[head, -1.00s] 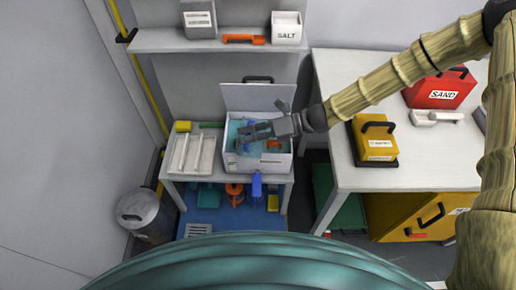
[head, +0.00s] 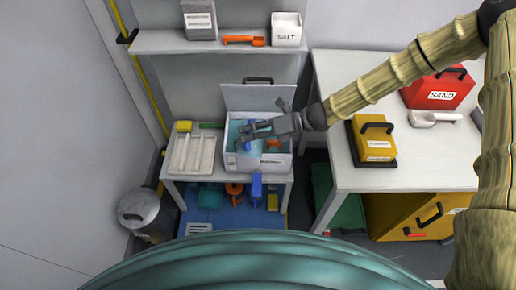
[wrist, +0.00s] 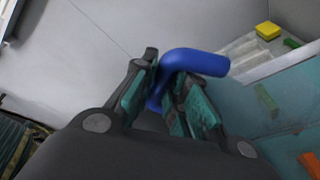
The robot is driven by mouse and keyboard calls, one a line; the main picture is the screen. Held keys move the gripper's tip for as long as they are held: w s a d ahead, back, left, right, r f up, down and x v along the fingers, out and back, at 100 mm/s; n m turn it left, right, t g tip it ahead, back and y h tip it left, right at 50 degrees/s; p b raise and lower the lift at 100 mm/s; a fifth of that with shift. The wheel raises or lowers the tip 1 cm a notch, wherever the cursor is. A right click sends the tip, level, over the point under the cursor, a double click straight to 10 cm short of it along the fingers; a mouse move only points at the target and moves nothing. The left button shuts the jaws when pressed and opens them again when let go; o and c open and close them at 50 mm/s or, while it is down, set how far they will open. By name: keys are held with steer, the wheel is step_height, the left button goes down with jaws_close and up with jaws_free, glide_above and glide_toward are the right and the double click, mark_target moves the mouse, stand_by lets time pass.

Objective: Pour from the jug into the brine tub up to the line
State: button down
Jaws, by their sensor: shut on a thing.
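The brine tub (head: 240,165) is a white, open box with its lid raised at the back. It stands on the low white bench and holds teal liquid, which also shows at the right of the wrist view (wrist: 235,115). My gripper (head: 243,131) is over the tub. In the wrist view my gripper (wrist: 160,88) is shut on a thick, bent blue handle (wrist: 195,62), which I take to be the jug's. The jug's body is hidden behind my fingers. The fill line and any pouring stream cannot be made out.
A white tray (head: 178,170) sits left of the tub, with a yellow sponge (head: 183,127) behind it. A white table (head: 335,100) stands close on the right.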

mark_target(253, 122)
steer(key=shift+w+r+m+p, duration=0.4)
steer(key=shift+r+p, duration=0.15)
steer(key=shift+p, duration=0.3)
stand_by(0.7)
steer(key=shift+w+d+r+m+g+y+p, duration=0.2)
steer(key=shift+w+r+m+g+y+p, duration=0.3)
steer(key=shift+w+m+p, duration=0.3)
stand_by(2.1)
stand_by(0.3)
